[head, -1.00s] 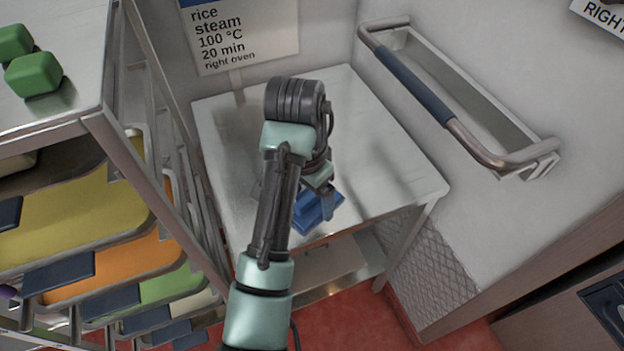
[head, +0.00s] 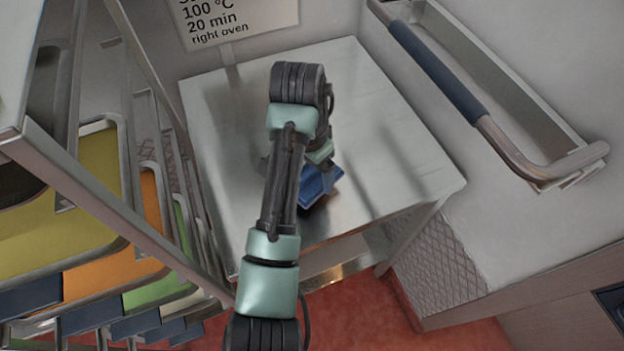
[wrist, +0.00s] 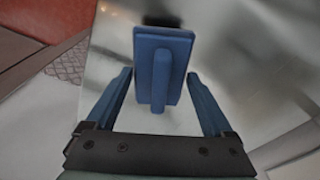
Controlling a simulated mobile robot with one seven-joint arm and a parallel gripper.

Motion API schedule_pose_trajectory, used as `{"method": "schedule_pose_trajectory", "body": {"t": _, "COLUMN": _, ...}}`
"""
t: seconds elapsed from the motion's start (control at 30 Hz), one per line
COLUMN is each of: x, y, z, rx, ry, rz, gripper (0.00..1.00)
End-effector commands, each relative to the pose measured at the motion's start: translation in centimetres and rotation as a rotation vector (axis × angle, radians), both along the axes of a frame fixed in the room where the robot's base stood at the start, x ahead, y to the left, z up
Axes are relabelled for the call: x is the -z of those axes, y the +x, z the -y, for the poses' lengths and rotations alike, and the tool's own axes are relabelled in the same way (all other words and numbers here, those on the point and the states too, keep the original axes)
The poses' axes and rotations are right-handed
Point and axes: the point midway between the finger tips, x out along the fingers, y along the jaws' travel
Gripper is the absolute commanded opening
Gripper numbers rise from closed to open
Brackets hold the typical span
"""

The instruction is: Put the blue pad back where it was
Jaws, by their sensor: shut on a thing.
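The blue pad (wrist: 177,65) is a flat block with a raised bar along its middle. It shows in the wrist view between the tips of my two blue fingers. My gripper (wrist: 160,76) is shut on it, with the fingertips at its two side edges. In the head view the pad (head: 318,186) is over the front part of the steel table (head: 400,165), partly hidden by my arm. I cannot tell whether it touches the tabletop.
A rack (head: 95,215) with yellow, orange and green trays stands close on the left. A long bar handle (head: 435,75) sticks out from the wall on the right. A sign (head: 235,18) stands at the table's back. Most of the tabletop is clear.

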Motion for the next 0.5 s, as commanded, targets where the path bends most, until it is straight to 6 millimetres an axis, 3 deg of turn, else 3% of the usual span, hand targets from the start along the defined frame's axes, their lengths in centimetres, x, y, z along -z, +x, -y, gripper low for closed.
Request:
{"method": "schedule_pose_trajectory", "body": {"t": 0.2, "x": 3.2, "y": -0.1, "z": -0.1, "rx": -0.002, "ry": 0.001, "rz": -0.002, "gripper": 0.42}}
{"method": "schedule_pose_trajectory", "body": {"t": 0.47, "x": 3.6, "y": 0.0, "z": -0.1, "rx": -0.001, "ry": 0.001, "rz": 0.000, "gripper": 0.42}}
{"method": "schedule_pose_trajectory", "body": {"t": 0.5, "x": 3.6, "y": 0.0, "z": -0.1, "rx": -0.001, "ry": 0.001, "rz": -0.001, "gripper": 0.94}}
